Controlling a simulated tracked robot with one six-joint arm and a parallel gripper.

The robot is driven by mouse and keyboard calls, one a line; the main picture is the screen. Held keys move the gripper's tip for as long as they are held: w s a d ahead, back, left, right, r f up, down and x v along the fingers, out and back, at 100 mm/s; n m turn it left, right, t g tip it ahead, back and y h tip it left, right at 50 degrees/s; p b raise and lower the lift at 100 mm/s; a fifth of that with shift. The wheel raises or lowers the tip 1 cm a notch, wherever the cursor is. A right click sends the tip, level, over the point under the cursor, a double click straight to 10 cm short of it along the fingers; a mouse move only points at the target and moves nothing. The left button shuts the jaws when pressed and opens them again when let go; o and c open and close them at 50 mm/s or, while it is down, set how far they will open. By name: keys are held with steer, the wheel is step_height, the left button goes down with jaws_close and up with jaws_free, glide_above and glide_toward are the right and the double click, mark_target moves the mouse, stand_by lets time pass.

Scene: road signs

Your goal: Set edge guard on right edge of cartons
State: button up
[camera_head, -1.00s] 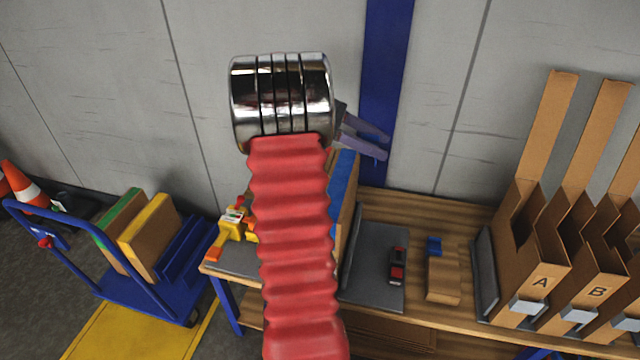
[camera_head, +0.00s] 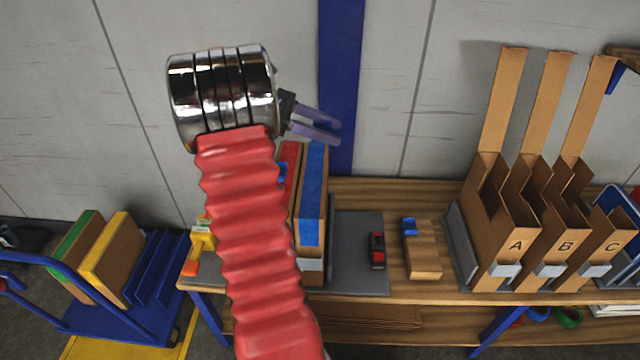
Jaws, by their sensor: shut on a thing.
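My gripper (camera_head: 318,127) is up in front of the wall, above and behind the cartons, pointing right. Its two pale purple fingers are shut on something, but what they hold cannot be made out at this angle. Upright cartons stand on the bench just below it: one has a blue face or strip (camera_head: 313,195), and one with a red top edge (camera_head: 291,155) is beside it on the left. My red arm hides the cartons' left part. I cannot clearly identify the edge guard. No guard can be made out on the cartons' right edge.
A grey mat (camera_head: 360,258) carries a small black and red item (camera_head: 377,250). A wooden block (camera_head: 423,250) with a blue piece is to its right. Tall cardboard holders A, B, C (camera_head: 515,245) stand farther right. A blue cart (camera_head: 130,310) with cartons is at left.

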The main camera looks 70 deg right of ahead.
steer(key=shift+f, duration=0.1)
steer(key=shift+f, duration=3.05)
steer(key=shift+f, duration=1.85)
steer(key=shift+f, duration=0.6)
steer(key=o, duration=1.1)
steer(key=shift+c, duration=0.2)
steer(key=shift+r, duration=0.15)
